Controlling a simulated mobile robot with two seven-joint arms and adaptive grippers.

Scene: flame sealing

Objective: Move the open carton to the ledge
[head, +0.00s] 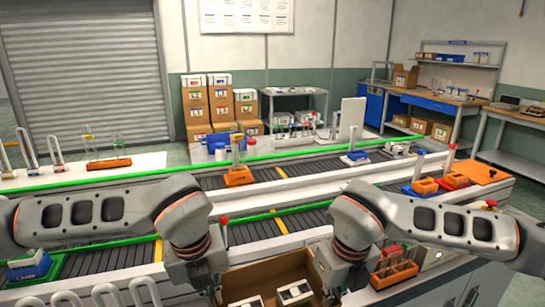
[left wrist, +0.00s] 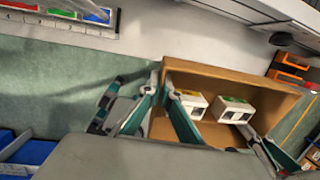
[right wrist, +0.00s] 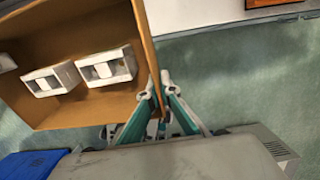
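The open carton (head: 265,272) is brown and sits at the bottom middle of the head view, between my two arms. White boxes with windows lie inside it; two show in the left wrist view, one here (left wrist: 237,110). My left gripper (left wrist: 161,82) pinches one side wall of the carton, one finger inside and one outside. My right gripper (right wrist: 159,86) pinches the opposite wall the same way. Green floor shows beside the carton in both wrist views. The carton's underside is hidden. I cannot tell for sure which surface is the ledge.
Conveyors with green rails (head: 285,210) run across beyond the carton. An orange rack (head: 395,265) stands right of my right gripper. A green tray (head: 35,270) is at the far left. Stacked cartons (head: 205,105) and a workbench (head: 430,100) stand farther back.

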